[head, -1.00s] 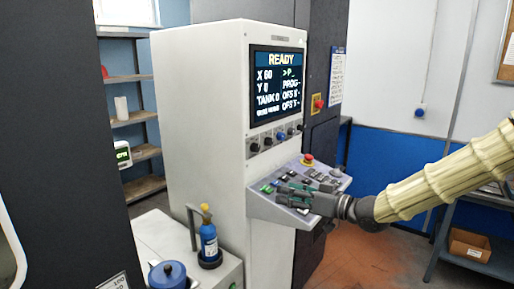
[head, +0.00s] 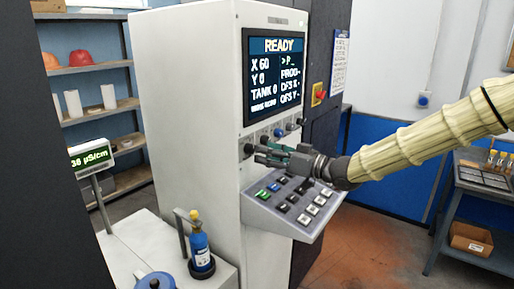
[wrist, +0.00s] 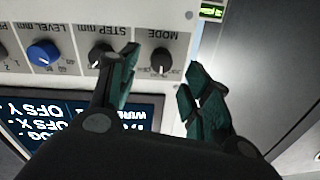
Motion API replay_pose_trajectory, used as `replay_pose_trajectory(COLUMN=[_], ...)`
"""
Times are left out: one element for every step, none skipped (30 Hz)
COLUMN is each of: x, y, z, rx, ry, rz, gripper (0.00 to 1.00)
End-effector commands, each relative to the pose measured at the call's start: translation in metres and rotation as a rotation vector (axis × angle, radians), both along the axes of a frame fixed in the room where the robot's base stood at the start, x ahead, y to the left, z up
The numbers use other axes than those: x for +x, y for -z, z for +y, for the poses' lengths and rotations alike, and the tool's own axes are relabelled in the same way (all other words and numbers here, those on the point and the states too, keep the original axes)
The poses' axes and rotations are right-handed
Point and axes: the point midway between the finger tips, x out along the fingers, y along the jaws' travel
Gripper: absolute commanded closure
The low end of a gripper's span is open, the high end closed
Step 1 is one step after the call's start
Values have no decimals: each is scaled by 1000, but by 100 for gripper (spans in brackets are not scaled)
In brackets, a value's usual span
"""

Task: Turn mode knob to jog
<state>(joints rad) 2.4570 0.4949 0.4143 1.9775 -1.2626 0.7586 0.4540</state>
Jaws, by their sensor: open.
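The mode knob (wrist: 161,62) is a black round knob under an upside-down MODE label in the wrist view. In the head view it is the leftmost knob (head: 248,149) of the row below the screen. Its small position marks are too blurred to read fully. My gripper (wrist: 163,68) is open, its two green fingers spread. In the wrist view the knob shows between the fingertips; whether they touch it I cannot tell. In the head view my gripper (head: 258,155) is at the left end of the knob row, above the sloped key panel.
The black step knob (wrist: 100,55) and blue level knob (wrist: 43,53) sit beside the mode knob. The screen (head: 277,78) reads READY. The key panel (head: 262,217) juts out below my gripper. A blue bottle (head: 199,247) stands at lower left.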

Motion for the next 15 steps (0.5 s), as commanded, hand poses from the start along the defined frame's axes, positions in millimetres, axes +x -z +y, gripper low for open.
replay_pose_trajectory(x=[4, 6, 9, 12, 14, 16, 17, 19, 20, 21, 22, 23, 23, 24, 24], y=[-1, -1, -1, -2, -2, -1, -1, 0, 0, -1, -1, -1, -1, -1, -1], z=[7, 11, 15, 18, 21, 24, 26, 28, 30, 31, 32, 33, 34, 34, 34], rx=[-1, -1, 0, 1, 0, -1, -1, -1, -1, 0, 0, 0, 0, 0, 0], ry=[-1, -1, 0, 0, 0, 0, 1, 1, 2, 2, 2, 3, 3, 3, 3], rz=[1, 2, 1, 1, 0, 0, 1, 1, 1, 0, 0, 0, 0, 0, 0], gripper=[51, 51, 51, 51, 51, 51, 51, 51, 51, 51, 51, 51, 51, 51, 51])
